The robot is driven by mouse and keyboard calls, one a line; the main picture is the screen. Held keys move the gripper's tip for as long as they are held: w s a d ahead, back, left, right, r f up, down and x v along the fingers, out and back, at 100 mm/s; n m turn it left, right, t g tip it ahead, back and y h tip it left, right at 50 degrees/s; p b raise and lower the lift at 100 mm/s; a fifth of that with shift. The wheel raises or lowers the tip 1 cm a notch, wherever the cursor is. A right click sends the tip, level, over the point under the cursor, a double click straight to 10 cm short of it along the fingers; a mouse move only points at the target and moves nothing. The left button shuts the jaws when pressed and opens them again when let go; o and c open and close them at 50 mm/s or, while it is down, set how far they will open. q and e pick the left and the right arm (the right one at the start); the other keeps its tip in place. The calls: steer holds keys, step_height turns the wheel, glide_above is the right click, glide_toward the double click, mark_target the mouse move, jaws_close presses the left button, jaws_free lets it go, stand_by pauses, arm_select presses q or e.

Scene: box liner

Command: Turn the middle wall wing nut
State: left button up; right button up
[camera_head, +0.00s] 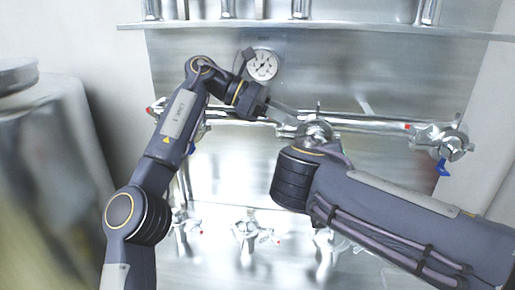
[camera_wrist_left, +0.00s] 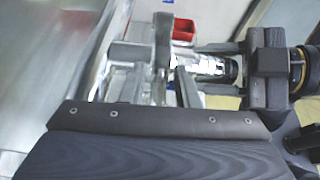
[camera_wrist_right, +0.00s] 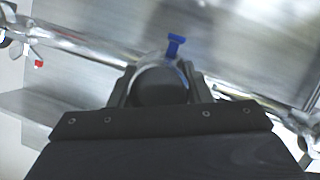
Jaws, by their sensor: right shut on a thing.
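The middle wall wing nut and its chrome fitting (camera_head: 316,128) sit on the horizontal pipe on the steel wall, mostly hidden by my right arm. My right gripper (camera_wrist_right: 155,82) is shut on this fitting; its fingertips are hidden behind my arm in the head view. A blue tab (camera_wrist_right: 175,45) shows just beyond it in the right wrist view. My left gripper (camera_head: 284,113) reaches in from the left, with its tips close beside the same fitting.
A left fitting (camera_head: 155,108) and a right wing nut (camera_head: 440,142) with a blue tab (camera_head: 442,167) sit on the same pipe. A dial gauge (camera_head: 262,65) is above. Several fittings (camera_head: 250,230) line the wall below. A large blurred vessel (camera_head: 55,170) stands at left.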

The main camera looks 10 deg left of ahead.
arm_select(q)
steer(key=shift+a+n+t, duration=0.1)
steer(key=shift+n+t, duration=0.2)
steer(key=shift+t, duration=0.2)
